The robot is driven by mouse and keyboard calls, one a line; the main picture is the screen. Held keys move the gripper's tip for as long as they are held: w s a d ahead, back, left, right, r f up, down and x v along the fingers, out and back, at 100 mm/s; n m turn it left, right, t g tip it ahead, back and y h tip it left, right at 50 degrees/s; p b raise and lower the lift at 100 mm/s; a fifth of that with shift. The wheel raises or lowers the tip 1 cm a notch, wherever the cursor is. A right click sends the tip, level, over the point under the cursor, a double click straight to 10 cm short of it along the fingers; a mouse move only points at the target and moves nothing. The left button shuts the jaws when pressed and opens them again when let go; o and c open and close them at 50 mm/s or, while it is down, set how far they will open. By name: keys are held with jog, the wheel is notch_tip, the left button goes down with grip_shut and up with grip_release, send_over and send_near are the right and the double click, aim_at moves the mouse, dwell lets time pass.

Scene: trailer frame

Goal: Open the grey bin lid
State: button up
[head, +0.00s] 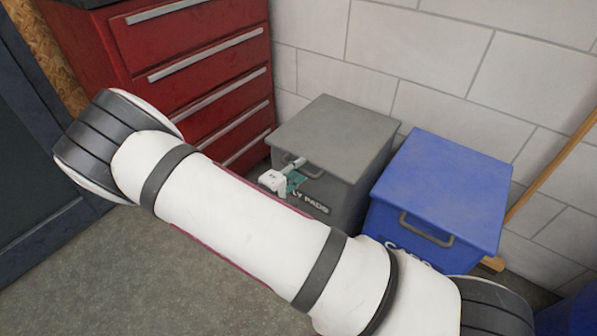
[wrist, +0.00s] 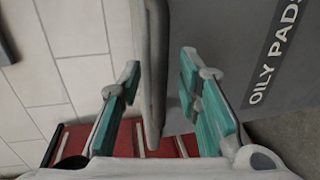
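The grey bin (head: 350,190) stands against the wall, with white lettering on its front. Its flat grey lid (head: 335,132) is closed, with a handle (head: 301,168) at the front edge. In the wrist view the handle (wrist: 154,75) runs lengthwise between the two teal fingers of my gripper (wrist: 160,95). The fingers are spread apart, with gaps on both sides of the handle. The lettering "OILY PADS" (wrist: 274,55) shows on the bin's front at the right. In the head view my gripper (head: 294,176) is at the handle, partly hidden by my arm.
A blue bin (head: 440,190) with its own handle stands close to the right of the grey bin. A red drawer cabinet (head: 190,70) stands to the left. A pale block wall (head: 440,60) is behind. A wooden pole (head: 550,170) leans at the right.

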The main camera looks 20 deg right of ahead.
jog(key=shift+w+d, duration=0.2)
jog(key=shift+d, duration=0.1)
grip_shut()
